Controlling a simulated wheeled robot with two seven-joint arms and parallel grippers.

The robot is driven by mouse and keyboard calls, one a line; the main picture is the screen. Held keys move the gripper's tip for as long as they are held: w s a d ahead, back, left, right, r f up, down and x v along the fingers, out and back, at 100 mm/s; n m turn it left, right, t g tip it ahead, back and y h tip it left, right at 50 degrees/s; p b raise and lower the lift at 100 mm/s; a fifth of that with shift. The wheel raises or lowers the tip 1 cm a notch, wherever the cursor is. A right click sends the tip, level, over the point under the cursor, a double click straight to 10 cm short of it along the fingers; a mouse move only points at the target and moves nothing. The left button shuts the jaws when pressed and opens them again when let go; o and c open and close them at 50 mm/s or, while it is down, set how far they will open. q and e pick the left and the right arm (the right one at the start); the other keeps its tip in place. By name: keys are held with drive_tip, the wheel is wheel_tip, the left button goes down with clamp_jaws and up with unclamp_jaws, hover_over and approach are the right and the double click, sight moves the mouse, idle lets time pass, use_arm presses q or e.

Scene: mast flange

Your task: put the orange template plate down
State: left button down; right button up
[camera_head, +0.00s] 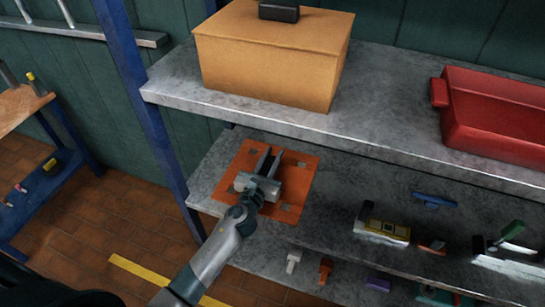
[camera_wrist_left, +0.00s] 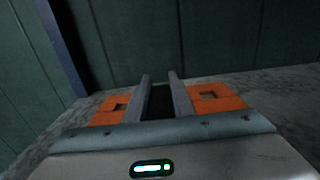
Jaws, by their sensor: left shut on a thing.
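The orange template plate (camera_head: 291,190) is a flat square with small cut-outs. In the head view it lies flat at the left end of the grey middle shelf (camera_head: 340,212), on or just above its surface; I cannot tell which. My left gripper (camera_head: 268,160) is over the plate's middle and shut on it, hiding its centre. In the left wrist view the plate (camera_wrist_left: 222,100) shows on both sides of the two fingers (camera_wrist_left: 160,88), with a dark part between them. My right gripper is not in view.
On the upper shelf (camera_head: 370,125) stand a cardboard box (camera_head: 265,60) and a red bin (camera_head: 500,115). Right of the plate are a yellow-and-grey tool (camera_head: 383,228) and a blue piece (camera_head: 434,200). A blue post (camera_head: 150,110) is at the shelf's left. Bare shelf lies right of the plate.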

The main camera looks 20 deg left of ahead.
use_arm(q)
drive_tip(key=c, duration=1.9)
unclamp_jaws()
drive_tip(key=shift+f, duration=0.1)
drive_tip(key=shift+c, duration=0.2)
drive_tip(key=o, duration=0.4)
drive_tip(key=s+b, duration=0.1)
drive_tip(key=s, duration=1.1)
drive_tip(key=shift+a, duration=0.2)
